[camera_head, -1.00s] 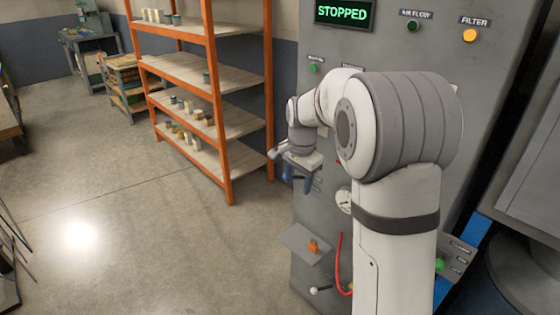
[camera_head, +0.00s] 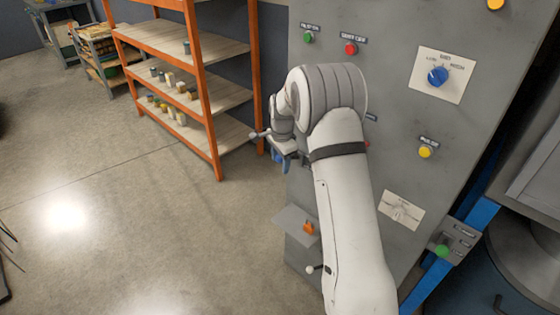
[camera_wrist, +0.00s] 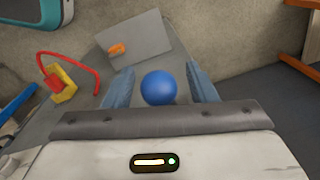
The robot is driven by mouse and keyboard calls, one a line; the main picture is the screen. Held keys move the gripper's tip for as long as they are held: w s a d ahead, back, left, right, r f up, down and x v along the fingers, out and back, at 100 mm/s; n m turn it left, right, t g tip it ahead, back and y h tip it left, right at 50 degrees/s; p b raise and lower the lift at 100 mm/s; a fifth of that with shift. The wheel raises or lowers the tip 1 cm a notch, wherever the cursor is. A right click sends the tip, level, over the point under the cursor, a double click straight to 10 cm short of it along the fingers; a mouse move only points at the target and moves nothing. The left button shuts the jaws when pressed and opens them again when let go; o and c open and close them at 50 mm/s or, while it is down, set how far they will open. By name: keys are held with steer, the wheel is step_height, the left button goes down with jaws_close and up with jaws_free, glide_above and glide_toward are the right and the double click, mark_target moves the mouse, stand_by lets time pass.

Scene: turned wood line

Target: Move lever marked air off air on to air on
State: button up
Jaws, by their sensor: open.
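A blue ball knob (camera_wrist: 159,88) shows in the wrist view between the two blue fingers of my gripper (camera_wrist: 161,84). The fingers are open, with a gap visible on each side of the ball; I cannot tell how far below the fingertips it lies. The knob's stem and any air off / air on marking are hidden or unreadable. In the head view my gripper (camera_head: 282,161) is at the left edge of the grey cabinet (camera_head: 390,120), with its fingers pointing down. My arm covers part of the cabinet front there, and the blue knob cannot be made out.
A grey shelf plate (camera_head: 290,224) with an orange part (camera_head: 309,228) juts out below my gripper. A white-knobbed lever (camera_head: 310,269) is lower down. A red hose (camera_wrist: 92,68) and yellow block (camera_wrist: 62,86) lie left in the wrist view. An orange rack (camera_head: 205,90) stands left.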

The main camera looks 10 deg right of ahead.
steer(key=shift+f, duration=0.25)
jaws_close()
stand_by(0.4)
